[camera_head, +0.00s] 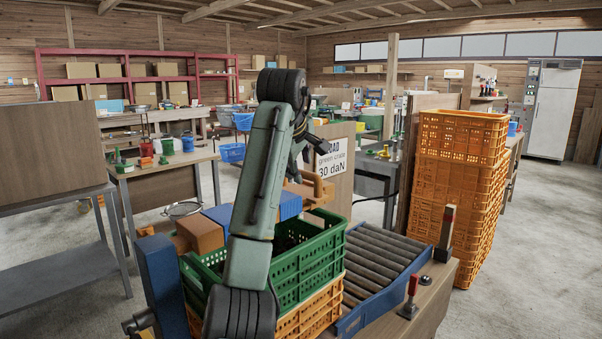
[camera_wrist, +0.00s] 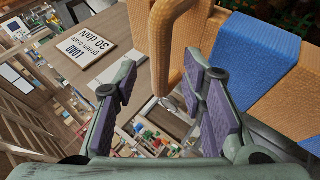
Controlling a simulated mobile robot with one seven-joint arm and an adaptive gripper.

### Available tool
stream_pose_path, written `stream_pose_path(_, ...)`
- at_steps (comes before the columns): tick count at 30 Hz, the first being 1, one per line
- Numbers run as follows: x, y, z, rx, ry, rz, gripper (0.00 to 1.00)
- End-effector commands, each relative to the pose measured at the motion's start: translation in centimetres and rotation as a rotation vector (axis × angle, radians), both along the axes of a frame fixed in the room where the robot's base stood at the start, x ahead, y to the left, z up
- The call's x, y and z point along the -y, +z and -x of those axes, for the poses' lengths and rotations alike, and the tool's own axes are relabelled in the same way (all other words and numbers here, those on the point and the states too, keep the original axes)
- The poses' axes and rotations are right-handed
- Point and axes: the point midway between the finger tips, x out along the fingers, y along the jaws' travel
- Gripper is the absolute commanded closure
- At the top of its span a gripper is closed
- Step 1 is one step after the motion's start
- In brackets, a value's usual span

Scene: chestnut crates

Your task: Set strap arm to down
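The strap arm, a bar of tan and blue blocks (camera_head: 199,233), runs from a blue post (camera_head: 160,277) across the top of a green crate (camera_head: 312,262). I cannot tell whether it touches the crate. Its far end has a tan loop handle (camera_head: 318,186). In the wrist view the handle (camera_wrist: 167,50) hangs ahead of my gripper, beside the blue section (camera_wrist: 252,55). My gripper (camera_wrist: 160,90) is open, with the handle's lower end between its fingertips in the picture; no contact shows. In the head view my arm hides the strap arm's middle and part of the crate.
The green crate sits on an orange crate (camera_head: 311,316). A roller conveyor (camera_head: 375,265) lies to the right, with a red-tipped lever (camera_head: 411,292) in front. Tall stacked orange crates (camera_head: 461,139) stand behind it. A load sign (camera_head: 332,168) stands beyond the handle.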

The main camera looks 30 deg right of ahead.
Motion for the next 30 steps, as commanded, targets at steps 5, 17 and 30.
stream_pose_path(5,-1.9,3.2,2.2,0.005,0.002,0.001,0.62)
stream_pose_path(17,-3.3,5.6,4.1,0.0,0.003,-0.002,0.62)
stream_pose_path(30,-3.3,5.6,4.1,-0.001,0.0,-0.001,0.62)
